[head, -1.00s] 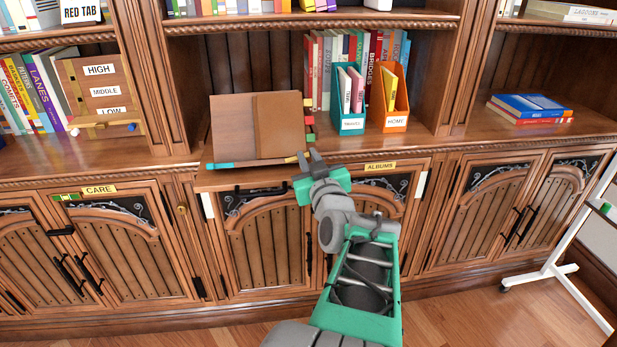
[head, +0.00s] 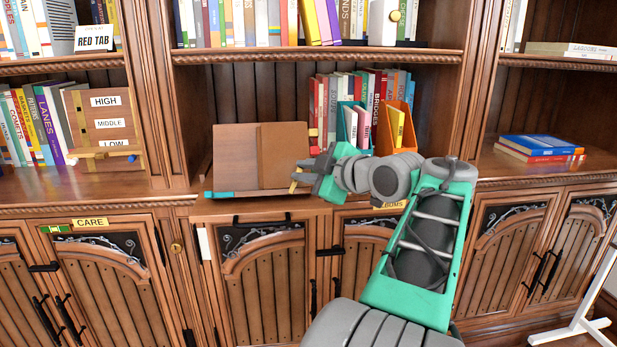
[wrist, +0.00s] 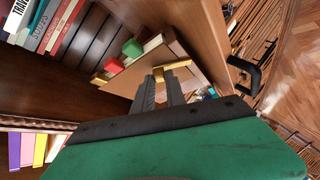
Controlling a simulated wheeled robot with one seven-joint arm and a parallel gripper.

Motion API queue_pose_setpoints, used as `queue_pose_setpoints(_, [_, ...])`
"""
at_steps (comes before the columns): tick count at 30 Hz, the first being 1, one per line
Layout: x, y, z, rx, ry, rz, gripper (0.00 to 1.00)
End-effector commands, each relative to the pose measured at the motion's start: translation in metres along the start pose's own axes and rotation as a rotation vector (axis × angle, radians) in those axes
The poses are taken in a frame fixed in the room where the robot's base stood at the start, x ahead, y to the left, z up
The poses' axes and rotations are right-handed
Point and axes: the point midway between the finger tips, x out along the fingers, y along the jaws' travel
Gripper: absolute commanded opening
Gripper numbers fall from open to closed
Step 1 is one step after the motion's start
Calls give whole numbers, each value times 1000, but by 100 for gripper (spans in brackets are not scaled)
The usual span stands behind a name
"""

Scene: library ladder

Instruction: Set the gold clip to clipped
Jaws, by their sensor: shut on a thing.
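The gold clip (head: 294,187) is at the lower right corner of the brown book or stand (head: 235,160) on the cabinet ledge. My gripper (head: 300,174) reaches it from the right, fingers pointing left. In the wrist view the gold clip (wrist: 176,66) lies at the tips of my gripper (wrist: 161,76), beside the brown board's edge, and the fingers are shut on it. My gripper hides part of the clip in the head view. I cannot tell whether the clip is clipped.
Red and green tabs (wrist: 132,48) stick out near the board's edge. Teal and orange file holders (head: 400,128) stand just behind my arm. A black door handle (wrist: 243,72) is below the ledge. The right shelf has free room around a blue book (head: 540,145).

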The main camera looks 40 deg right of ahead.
Motion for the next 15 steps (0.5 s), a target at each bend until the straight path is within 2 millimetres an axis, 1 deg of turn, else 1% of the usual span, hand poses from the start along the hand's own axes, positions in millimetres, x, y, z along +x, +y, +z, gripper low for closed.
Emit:
queue_pose_setpoints(6, [5,3,-8,-153,1,-110,0])
queue_pose_setpoints(15, [10,1,-15,-307,2,-218,0])
